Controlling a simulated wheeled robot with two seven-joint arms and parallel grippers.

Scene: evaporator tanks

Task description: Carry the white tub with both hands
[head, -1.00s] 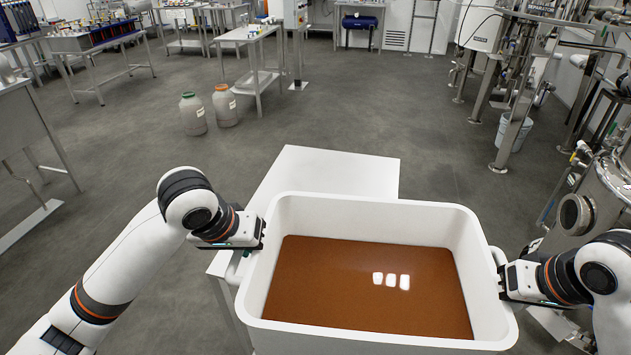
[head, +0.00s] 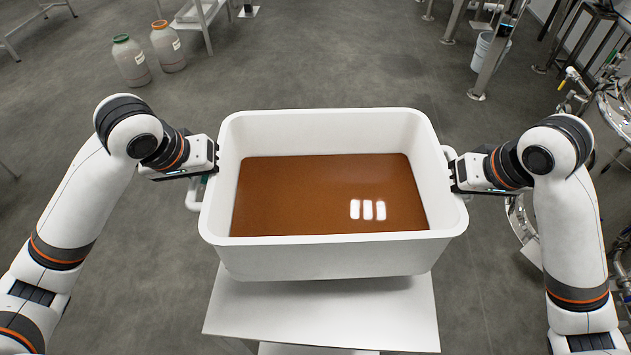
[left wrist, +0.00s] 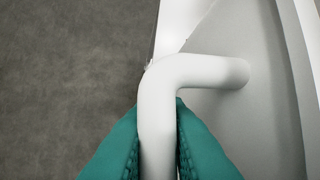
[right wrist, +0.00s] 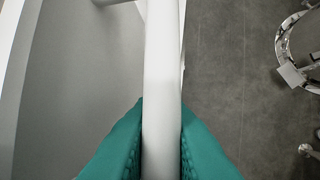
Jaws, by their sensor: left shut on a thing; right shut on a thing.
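The white tub (head: 335,258) is a deep rectangular bin with brown liquid (head: 310,195) in it, at the middle of the head view. It looks about level and appears to hang above a white table (head: 330,310). My left gripper (head: 212,158) is shut on the tub's left side handle (head: 193,195); in the left wrist view the teal fingers (left wrist: 158,145) close around the bent white bar (left wrist: 190,72). My right gripper (head: 455,172) is shut on the right side handle (head: 448,152); the right wrist view shows its teal fingers (right wrist: 162,145) on both sides of the bar (right wrist: 163,60).
Two capped jars, one green-lidded (head: 131,62) and one orange-lidded (head: 168,47), stand on the floor at the back left. Metal tank equipment (head: 612,110) and a white bucket (head: 490,52) are on the right. The grey floor behind the tub is clear.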

